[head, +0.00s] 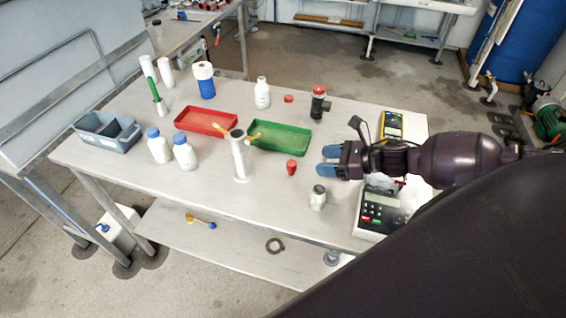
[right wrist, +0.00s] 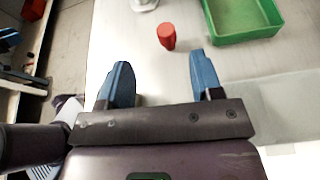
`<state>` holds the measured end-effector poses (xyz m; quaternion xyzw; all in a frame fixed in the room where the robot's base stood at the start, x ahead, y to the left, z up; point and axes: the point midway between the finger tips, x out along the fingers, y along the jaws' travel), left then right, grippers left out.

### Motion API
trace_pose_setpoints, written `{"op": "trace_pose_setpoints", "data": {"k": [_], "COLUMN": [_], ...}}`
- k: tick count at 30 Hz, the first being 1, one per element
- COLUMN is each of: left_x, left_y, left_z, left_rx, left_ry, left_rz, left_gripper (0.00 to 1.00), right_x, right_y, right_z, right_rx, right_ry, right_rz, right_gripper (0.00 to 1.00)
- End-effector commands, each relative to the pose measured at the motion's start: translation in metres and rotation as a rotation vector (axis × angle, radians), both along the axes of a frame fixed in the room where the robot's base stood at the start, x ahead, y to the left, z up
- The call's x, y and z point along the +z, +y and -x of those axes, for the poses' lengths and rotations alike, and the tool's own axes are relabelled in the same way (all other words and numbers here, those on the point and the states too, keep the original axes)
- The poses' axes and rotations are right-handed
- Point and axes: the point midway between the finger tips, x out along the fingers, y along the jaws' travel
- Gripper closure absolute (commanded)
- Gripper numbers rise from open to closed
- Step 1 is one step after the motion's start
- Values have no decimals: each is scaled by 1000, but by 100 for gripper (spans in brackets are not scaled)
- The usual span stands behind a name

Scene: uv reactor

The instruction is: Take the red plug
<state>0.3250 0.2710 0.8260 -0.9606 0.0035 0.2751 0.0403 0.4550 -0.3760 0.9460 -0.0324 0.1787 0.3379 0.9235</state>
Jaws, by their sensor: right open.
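A small red plug (head: 292,168) stands on the white table, in front of the green tray. It also shows in the right wrist view (right wrist: 167,37), beyond and between my fingertips. A second small red piece (head: 289,99) lies farther back, behind the green tray. My right gripper (head: 326,161) comes in from the right with its blue fingers pointing left at the nearer red plug. In the right wrist view the fingers (right wrist: 160,60) are wide apart with nothing between them. The gripper does not touch the plug. My left gripper is not in view.
A green tray (head: 304,142) lies behind the plug, and a clear cylinder (head: 240,166) stands left of it. A small grey jar (head: 317,198) and a scale (head: 378,212) are near the front. A black valve with a red top (head: 318,104) stands behind the gripper.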

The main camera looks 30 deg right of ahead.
Motion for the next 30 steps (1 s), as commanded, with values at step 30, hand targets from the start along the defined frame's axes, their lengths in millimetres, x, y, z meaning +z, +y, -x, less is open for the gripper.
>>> {"op": "trace_pose_setpoints", "data": {"k": [30], "left_x": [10], "left_y": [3], "left_z": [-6], "left_rx": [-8], "left_ry": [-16], "left_rz": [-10], "left_gripper": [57], "right_x": [-40], "right_y": [43], "right_z": [-56], "right_rx": [17], "right_ry": [-14], "right_rz": [63], "right_gripper": [40]}}
